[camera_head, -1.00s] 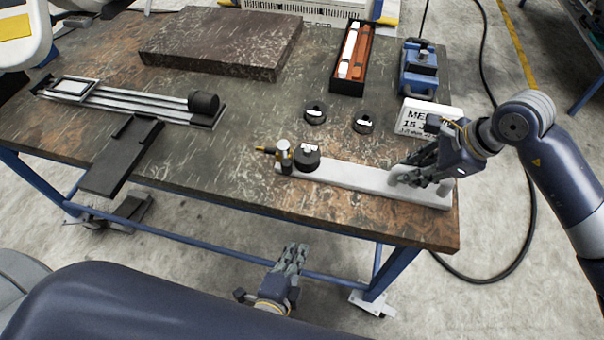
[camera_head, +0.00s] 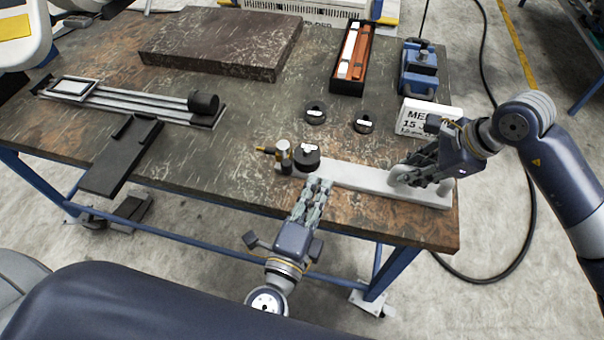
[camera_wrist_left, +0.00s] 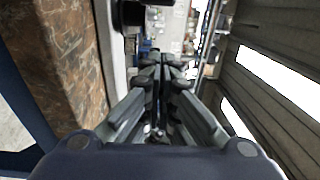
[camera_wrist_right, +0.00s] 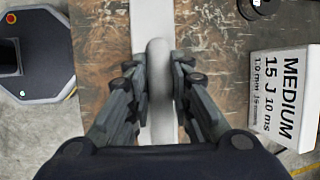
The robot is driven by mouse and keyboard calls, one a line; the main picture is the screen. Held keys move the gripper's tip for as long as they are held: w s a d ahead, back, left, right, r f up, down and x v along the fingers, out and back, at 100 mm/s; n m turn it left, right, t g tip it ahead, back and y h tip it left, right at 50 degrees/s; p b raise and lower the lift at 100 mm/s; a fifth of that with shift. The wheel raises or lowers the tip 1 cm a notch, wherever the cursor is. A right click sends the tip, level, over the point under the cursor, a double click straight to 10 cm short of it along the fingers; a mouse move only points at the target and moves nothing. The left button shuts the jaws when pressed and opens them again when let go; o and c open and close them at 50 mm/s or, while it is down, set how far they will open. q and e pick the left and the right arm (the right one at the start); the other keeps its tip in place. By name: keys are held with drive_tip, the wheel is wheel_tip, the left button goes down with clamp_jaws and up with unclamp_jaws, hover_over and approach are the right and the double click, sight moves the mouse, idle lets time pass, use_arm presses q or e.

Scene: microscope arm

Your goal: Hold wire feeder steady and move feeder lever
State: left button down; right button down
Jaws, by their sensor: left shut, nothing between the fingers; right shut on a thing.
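The wire feeder is a white bar (camera_head: 350,176) along the table's front edge. At its left end are a black round knob (camera_head: 307,157), a silver cylinder (camera_head: 283,150) and a brass tip (camera_head: 264,150). I cannot tell which part is the lever. My right gripper (camera_head: 400,174) is shut on the feeder's white upright grip (camera_wrist_right: 158,75) at the right end, one finger on each side. My left gripper (camera_head: 319,184) is shut and empty, fingertips at the bar's front side just below the knob. Whether they touch is unclear. It also shows in the left wrist view (camera_wrist_left: 160,65).
Behind the feeder lie two small black spools (camera_head: 316,114) and a white label block (camera_head: 431,116). A blue vise-like device (camera_head: 419,68), an open black box (camera_head: 349,60) and a dark slab (camera_head: 222,45) stand farther back. A dark tray (camera_head: 121,155) overhangs the front left edge.

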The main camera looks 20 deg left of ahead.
sight(284, 155)
use_arm(q)
drive_tip(key=w, duration=0.3)
drive_tip(key=shift+w+d+r, duration=0.1)
drive_tip(key=shift+d, duration=0.05)
use_arm(e)
drive_tip(key=shift+r, duration=0.1)
use_arm(q)
drive_tip(key=a, duration=0.3)
drive_tip(key=shift+s, duration=0.35)
drive_tip(key=shift+s+a, duration=0.1)
drive_tip(key=shift+a, duration=0.35)
drive_tip(key=shift+h, duration=0.3)
drive_tip(key=shift+s+a+f+m+h, duration=0.1)
drive_tip(key=shift+a+f+m+h, duration=0.1)
drive_tip(key=shift+m+h, duration=0.55)
drive_tip(key=shift+a+h, duration=0.1)
drive_tip(key=shift+h, duration=0.25)
